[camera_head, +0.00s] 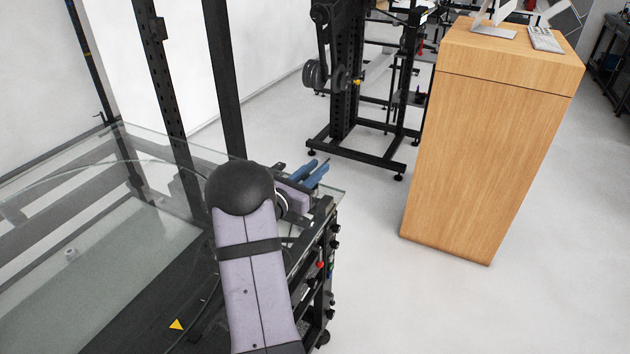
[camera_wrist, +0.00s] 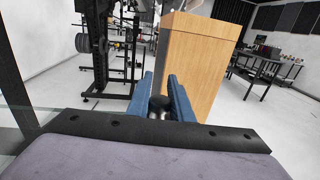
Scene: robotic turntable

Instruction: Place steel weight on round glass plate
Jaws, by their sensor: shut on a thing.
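My gripper (camera_head: 318,168) is at the right edge of the glass-topped frame, partly hidden behind my own arm in the head view. In the wrist view, its two blue fingers (camera_wrist: 160,78) are shut on a dark, shiny, rounded piece, which appears to be the steel weight (camera_wrist: 159,106). The weight is hidden in the head view. The round glass plate (camera_head: 150,235) is transparent and fills the left of the head view. Its curved edge shows faintly. A small pale fitting (camera_head: 70,254) shows through or on the glass. My gripper is to the right of the plate.
Dark upright posts (camera_head: 222,80) stand behind the glass. A wooden cabinet (camera_head: 480,150) stands on the floor to the right, beyond the fingers in the wrist view. A black rack with weight discs (camera_head: 312,75) stands at the back. The glass surface looks clear.

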